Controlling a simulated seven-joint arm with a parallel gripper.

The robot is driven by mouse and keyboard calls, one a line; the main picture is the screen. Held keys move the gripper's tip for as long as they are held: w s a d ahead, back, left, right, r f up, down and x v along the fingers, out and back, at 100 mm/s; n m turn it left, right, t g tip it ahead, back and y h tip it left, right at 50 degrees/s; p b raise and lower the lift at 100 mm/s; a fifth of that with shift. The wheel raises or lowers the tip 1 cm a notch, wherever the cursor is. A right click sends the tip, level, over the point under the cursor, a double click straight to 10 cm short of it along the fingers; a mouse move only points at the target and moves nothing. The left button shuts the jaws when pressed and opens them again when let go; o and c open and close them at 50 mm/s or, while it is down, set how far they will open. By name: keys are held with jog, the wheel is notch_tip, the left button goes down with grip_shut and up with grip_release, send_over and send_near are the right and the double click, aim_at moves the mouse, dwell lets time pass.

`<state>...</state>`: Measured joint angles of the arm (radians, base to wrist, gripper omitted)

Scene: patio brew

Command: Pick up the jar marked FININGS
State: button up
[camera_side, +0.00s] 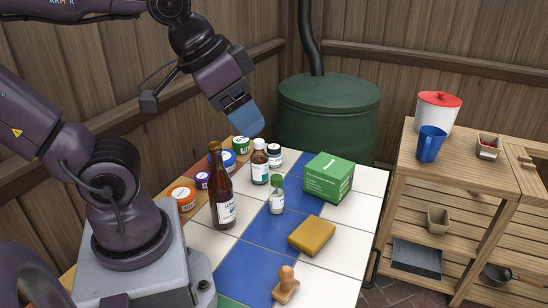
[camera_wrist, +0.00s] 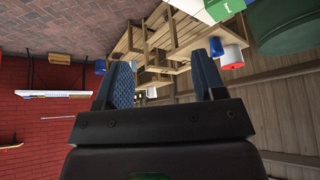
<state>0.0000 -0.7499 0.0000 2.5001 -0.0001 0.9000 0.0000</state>
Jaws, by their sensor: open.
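Several small jars stand at the back left of the tiled table: an orange-lidded jar (camera_side: 183,198), a purple-lidded jar (camera_side: 202,181), a blue-lidded jar (camera_side: 228,161), a green-lidded jar (camera_side: 241,147) and a dark-lidded jar (camera_side: 274,157). Their labels are too small to read, so I cannot tell which is marked FININGS. My gripper (camera_side: 245,118) is above the back of the table, over the green-lidded jar in the side view, and touches nothing visible. In the wrist view my gripper (camera_wrist: 162,72) is open and empty. No jar is recognisable there.
A tall brown bottle (camera_side: 221,190), a brown medicine bottle (camera_side: 260,166) and a green-capped bottle (camera_side: 277,195) stand among or near the jars. A green box (camera_side: 328,177), yellow sponge (camera_side: 311,236) and wooden stamp (camera_side: 286,284) are nearer the right and front. White tiles at right are clear.

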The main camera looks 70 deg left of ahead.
jog(key=shift+o, duration=0.9)
